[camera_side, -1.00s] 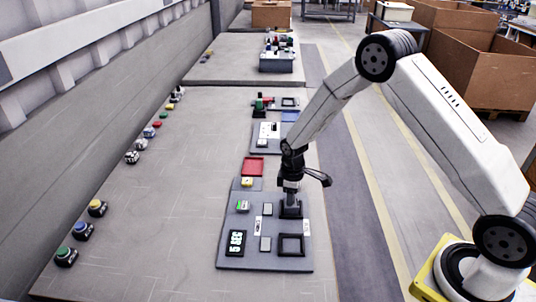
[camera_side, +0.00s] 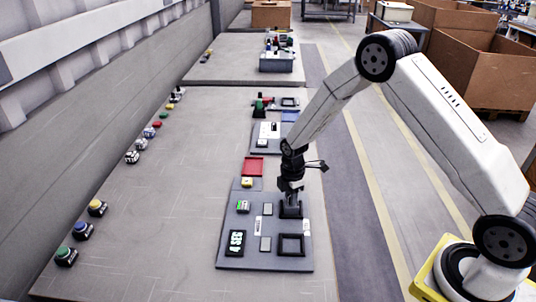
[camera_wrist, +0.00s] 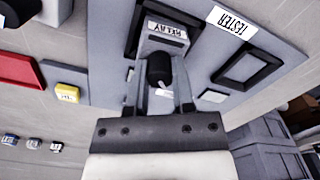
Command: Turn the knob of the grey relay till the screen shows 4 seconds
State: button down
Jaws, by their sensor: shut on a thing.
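The grey relay (camera_side: 291,209) sits in a black-framed socket on the grey tester board (camera_side: 275,261). In the wrist view the relay (camera_wrist: 165,38) carries a RELAY label, and its black knob (camera_wrist: 158,68) lies between my fingers. My gripper (camera_side: 291,195) is over the relay from above, and in the wrist view my gripper (camera_wrist: 159,90) is shut on the knob. The screen (camera_side: 236,243) at the board's near left reads 4 SEC. My gripper hides most of the relay's top in the side view.
An empty black-framed socket (camera_side: 291,245) is nearer on the board. A yellow button (camera_side: 247,183) and a red tray (camera_side: 253,166) lie beyond it. Several coloured buttons line the wall side. The table's middle left is clear.

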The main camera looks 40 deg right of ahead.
dwell(0.3)
jog(key=shift+c, duration=2.3)
grip_release()
jog(key=shift+r, duration=0.15)
jog(key=shift+r, duration=3.8)
jog(key=shift+s+r, duration=0.1)
